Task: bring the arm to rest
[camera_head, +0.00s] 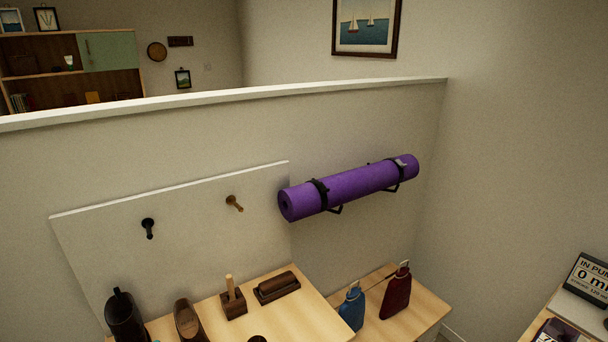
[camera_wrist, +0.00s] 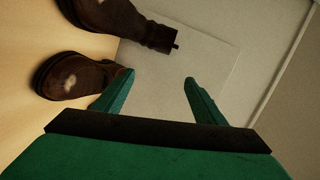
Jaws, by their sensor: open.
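My gripper (camera_wrist: 159,78) shows only in the wrist view, where its two green fingers stand apart with nothing between them. It is open and empty. Past the fingertips is a pale wall panel (camera_wrist: 200,62), seen at a slant. Two brown boots, an upper one (camera_wrist: 118,18) and a lower one (camera_wrist: 75,75) with a pale scuff on its toe, stand on light wood at the left. The left finger overlaps the lower boot in the picture; I cannot tell whether they touch. The head view shows none of my arm.
In the head view, a dark boot (camera_head: 125,318), a brown boot (camera_head: 188,322), a wooden block with a handle (camera_head: 233,301) and a brush (camera_head: 276,287) stand on a wooden top. Blue (camera_head: 352,309) and red (camera_head: 396,292) bottles stand right. A purple mat (camera_head: 350,186) hangs on wall brackets.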

